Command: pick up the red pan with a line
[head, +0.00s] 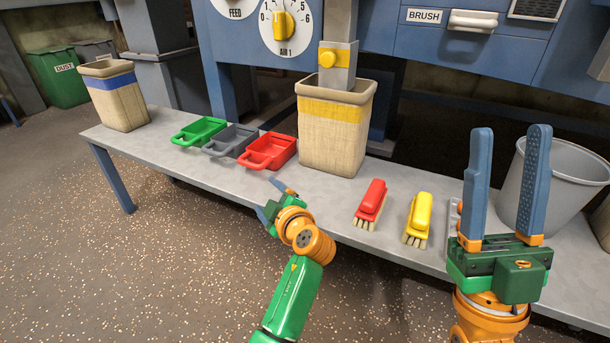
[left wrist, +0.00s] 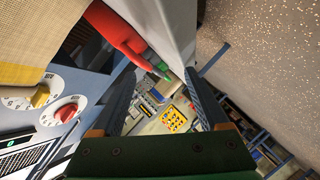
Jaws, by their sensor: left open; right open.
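The red pan (head: 268,152) lies on the grey table, the rightmost of three pans; I cannot make out a line on it. My left gripper (head: 271,201) is open and empty, by the table's front edge, nearer than the pan and apart from it. In the left wrist view the red pan (left wrist: 115,28) shows at the top, beyond the open fingers (left wrist: 160,75) and not between them. My right gripper (head: 511,135) is open and empty, raised with its fingers up, at the right of the head view.
A grey pan (head: 231,139) and a green pan (head: 199,131) lie left of the red one. A yellow-banded bucket (head: 333,145) stands just right of it. A red brush (head: 370,203) and a yellow brush (head: 418,217) lie farther right.

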